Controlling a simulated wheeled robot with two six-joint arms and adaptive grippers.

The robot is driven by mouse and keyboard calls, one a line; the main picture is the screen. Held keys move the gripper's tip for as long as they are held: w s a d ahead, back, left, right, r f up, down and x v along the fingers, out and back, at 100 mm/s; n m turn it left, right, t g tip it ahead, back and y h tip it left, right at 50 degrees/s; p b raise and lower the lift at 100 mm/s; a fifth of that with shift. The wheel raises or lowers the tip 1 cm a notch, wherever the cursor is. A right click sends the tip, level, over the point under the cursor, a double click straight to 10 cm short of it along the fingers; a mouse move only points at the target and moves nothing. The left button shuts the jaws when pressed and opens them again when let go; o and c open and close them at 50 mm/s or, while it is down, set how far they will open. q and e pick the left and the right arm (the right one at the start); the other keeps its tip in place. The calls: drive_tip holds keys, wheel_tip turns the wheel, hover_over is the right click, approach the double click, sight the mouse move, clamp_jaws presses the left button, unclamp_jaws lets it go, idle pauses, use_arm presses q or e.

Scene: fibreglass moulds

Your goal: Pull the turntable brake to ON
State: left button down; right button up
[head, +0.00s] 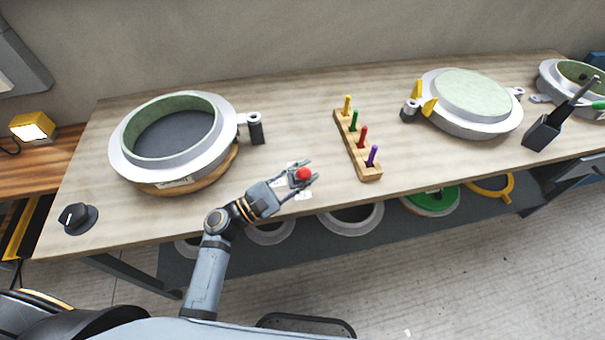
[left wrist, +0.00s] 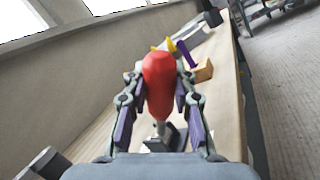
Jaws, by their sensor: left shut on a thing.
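The brake lever shows as a red knob (head: 303,174) near the front of the bench. In the left wrist view its red grip (left wrist: 158,85) stands on a short metal stem above a dark base. My left gripper (head: 304,175) reaches in from the left, and its two fingers are closed on either side of the red knob. White labels lie beside the lever, too small to read. The turntable (head: 190,184) is a round wooden disc to the left, under a grey mould (head: 228,140) with a green inner wall. My right gripper is not in view.
A wooden rack (head: 345,135) with several coloured pegs stands right of the lever. A black dial (head: 76,217) sits at the bench's front left. Another mould (head: 473,100) and a black holder (head: 541,133) are farther right. Bare bench lies behind the lever.

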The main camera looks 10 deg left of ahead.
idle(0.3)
use_arm(q)
drive_tip(key=c, duration=1.1)
unclamp_jaws()
drive_tip(key=shift+c, duration=0.2)
drive_tip(key=shift+o, duration=0.4)
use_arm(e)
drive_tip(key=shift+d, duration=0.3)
use_arm(q)
drive_tip(key=v, duration=1.2)
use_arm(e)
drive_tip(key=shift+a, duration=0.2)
